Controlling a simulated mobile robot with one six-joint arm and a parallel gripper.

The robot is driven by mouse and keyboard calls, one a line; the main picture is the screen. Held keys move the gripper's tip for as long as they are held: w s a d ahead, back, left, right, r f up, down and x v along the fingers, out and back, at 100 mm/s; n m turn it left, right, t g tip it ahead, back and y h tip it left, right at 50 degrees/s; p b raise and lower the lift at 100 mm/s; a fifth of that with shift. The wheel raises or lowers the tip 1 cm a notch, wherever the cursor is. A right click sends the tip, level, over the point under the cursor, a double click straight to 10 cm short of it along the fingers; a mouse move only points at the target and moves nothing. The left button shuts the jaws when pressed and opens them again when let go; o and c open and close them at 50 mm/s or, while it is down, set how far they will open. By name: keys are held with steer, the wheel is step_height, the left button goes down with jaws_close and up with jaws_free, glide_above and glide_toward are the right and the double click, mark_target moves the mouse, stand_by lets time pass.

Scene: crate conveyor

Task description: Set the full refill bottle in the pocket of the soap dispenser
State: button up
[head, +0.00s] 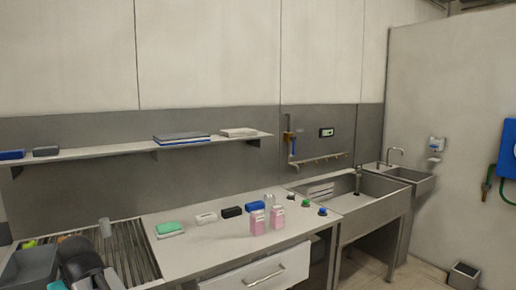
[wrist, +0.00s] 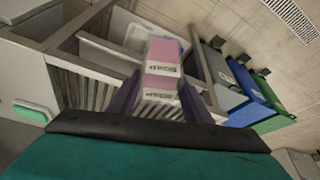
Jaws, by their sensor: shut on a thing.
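My gripper (wrist: 160,100) is shut on a pink and white soap bottle (wrist: 165,50) in the wrist view, with a dark finger on each side of it. Dark lettered labels show on its white bands; its fill level cannot be told. In the head view, two more pink bottles (head: 257,222) stand upright side by side on the worktop. A small white dispenser (head: 437,144) is fixed to the right wall above the small sink, far from the worktop bottles. Its pocket is too small to make out. My gripper and the held bottle cannot be made out in the head view.
The worktop (head: 215,250) carries a green sponge-like block (head: 170,228) and several small items. A slatted roller section (head: 125,245) lies left. A large sink (head: 365,208) stands right of the worktop. Blue (wrist: 245,100) and green (wrist: 275,95) bins show in the wrist view.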

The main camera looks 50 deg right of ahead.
steer(key=s+r+p, duration=0.4)
steer(key=r+p, duration=0.2)
steer(key=p, duration=0.5)
steer(key=shift+s, duration=0.3)
steer(key=shift+s+a, duration=0.1)
